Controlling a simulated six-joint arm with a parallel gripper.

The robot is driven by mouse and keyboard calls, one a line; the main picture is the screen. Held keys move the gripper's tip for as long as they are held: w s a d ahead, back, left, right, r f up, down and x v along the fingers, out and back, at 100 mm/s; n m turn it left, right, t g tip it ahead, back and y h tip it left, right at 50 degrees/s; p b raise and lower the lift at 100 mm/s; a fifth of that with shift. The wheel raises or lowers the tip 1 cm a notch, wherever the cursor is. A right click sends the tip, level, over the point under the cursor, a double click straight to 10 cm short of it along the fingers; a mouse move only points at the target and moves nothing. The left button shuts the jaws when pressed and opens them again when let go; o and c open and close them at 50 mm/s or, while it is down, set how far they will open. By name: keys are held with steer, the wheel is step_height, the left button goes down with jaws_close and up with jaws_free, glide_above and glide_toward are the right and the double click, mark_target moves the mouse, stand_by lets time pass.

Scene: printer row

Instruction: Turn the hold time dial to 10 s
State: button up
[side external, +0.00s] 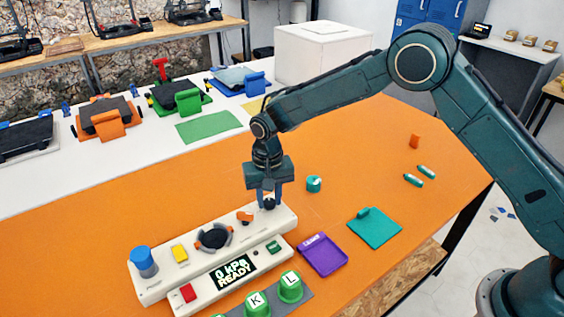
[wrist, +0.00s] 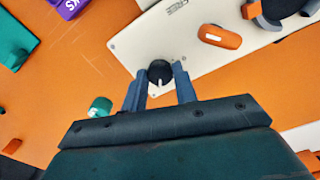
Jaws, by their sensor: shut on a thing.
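The hold time dial appears to be the small black knob (side external: 268,204) at the right end of the cream control panel (side external: 287,216). In the wrist view the knob (wrist: 160,71) shows a white pointer mark toward the bottom of the picture. My gripper (side external: 268,197) points down over it, and its two fingers (wrist: 159,80) are closed on the knob's sides. I cannot read a time scale around the knob; the fingers hide part of that area. The panel's screen (side external: 233,272) reads 0 kPa READY.
On the panel are an orange switch (side external: 245,217), a dark round knob (side external: 213,236), a yellow button (side external: 180,254) and a blue knob (side external: 142,261). A purple tray (side external: 323,255), teal plate (side external: 375,229) and teal piece (side external: 314,184) lie nearby. The orange table behind is largely clear.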

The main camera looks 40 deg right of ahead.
mark_target(269, 201)
steer(key=shift+r, duration=0.1)
steer(key=o, duration=1)
steer(key=shift+c, duration=0.2)
step_height(269, 201, up, 14)
stand_by(0.5)
